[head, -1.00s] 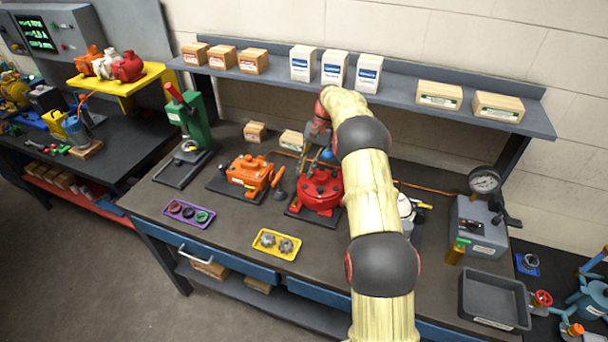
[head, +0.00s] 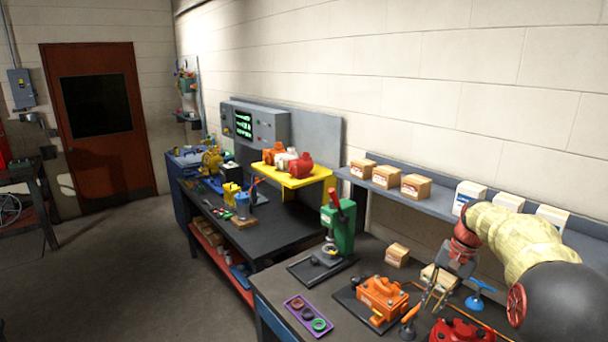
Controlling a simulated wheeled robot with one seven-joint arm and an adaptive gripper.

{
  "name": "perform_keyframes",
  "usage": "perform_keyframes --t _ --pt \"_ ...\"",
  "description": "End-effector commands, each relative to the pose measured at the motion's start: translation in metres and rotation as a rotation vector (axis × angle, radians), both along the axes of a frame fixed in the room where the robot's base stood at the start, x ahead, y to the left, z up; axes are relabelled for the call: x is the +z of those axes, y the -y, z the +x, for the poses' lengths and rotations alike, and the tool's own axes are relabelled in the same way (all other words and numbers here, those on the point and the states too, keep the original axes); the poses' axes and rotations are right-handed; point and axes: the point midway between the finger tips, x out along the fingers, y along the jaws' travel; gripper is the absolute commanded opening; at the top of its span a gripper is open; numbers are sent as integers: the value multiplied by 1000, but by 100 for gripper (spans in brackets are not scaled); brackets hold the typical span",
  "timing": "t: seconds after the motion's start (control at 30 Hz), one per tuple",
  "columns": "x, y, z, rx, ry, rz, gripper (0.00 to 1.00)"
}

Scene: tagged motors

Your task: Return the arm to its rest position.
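My arm enters from the right edge, with pale yellow covers and dark joints. My gripper (head: 434,303) points down over the workbench (head: 272,285), between the orange motor and the red motor. Its two thin fingers look apart, and I see nothing between them. The orange motor (head: 382,297) sits on a dark plate to its left. The red motor (head: 458,332) is cut off by the bottom edge. A blue handled piece (head: 480,291) shows just right of the fingers; I cannot tell whether it touches them.
A grey shelf (head: 427,203) with several boxes runs behind the arm. A green press (head: 340,228) and a purple tray (head: 309,316) stand on the bench's left part. A yellow stand (head: 307,181) holds motors on the further bench. The floor (head: 130,270) at left is clear.

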Motion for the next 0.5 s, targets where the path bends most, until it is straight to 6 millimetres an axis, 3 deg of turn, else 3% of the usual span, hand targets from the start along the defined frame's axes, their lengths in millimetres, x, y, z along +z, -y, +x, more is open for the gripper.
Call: perform_keyframes --t 0.2,0.5 --pt "42 -49 -53 105 97 -81 17" --pt "69 -103 -142 249 234 -186 17"
